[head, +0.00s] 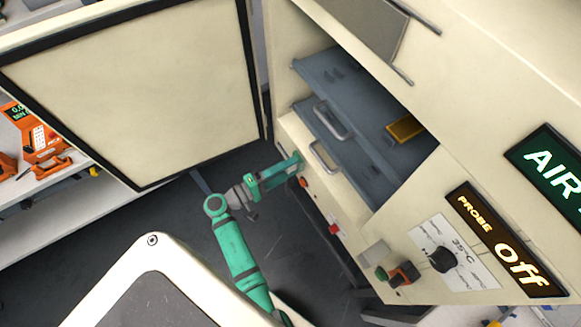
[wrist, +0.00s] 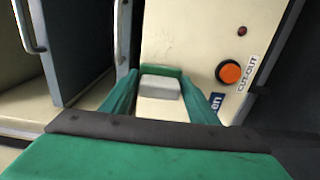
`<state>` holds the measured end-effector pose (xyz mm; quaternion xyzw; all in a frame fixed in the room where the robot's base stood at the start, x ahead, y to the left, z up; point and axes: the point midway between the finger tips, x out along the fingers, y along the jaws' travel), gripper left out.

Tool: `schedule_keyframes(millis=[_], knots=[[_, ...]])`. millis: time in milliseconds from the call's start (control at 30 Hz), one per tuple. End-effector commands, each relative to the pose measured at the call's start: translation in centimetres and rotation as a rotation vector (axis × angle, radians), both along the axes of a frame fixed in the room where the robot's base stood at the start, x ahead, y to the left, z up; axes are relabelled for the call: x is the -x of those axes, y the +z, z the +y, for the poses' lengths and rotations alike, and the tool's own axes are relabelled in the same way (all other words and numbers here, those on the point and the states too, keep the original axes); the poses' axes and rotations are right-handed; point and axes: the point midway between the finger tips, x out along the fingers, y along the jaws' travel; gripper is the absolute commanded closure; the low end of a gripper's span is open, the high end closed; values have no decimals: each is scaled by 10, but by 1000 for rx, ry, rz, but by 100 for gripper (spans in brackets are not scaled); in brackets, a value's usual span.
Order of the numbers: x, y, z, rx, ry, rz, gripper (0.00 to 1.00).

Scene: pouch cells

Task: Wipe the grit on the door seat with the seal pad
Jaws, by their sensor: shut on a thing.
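My gripper (head: 284,174) reaches to the cream front edge of the cabinet, below its open door (head: 130,90). In the wrist view, its two green fingers (wrist: 160,88) are shut on a light grey block, which looks like the seal pad (wrist: 160,82). A green strip shows along the block's far edge. The pad is over or against the cream front face, the likely door seat (wrist: 185,45); I cannot tell whether they touch. Faint dark marks, perhaps grit (wrist: 165,46), show on that face just beyond the pad. The pad is not clear in the head view.
An orange cut-out button (wrist: 229,72) sits right of the pad. Grey shelves with handles (head: 331,122) and a yellow item (head: 405,129) are inside the cabinet. A red button (head: 335,229) and a dial (head: 444,259) are on the front. Dark floor lies beneath my arm.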

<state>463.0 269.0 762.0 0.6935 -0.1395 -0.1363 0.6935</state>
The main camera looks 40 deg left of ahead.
Motion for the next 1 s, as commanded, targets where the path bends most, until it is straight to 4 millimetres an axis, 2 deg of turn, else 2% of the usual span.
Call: schedule_keyframes(millis=[600,1000], knots=[[46,0,19,0,2,0,64],[49,0,20,0,0,0,64]])
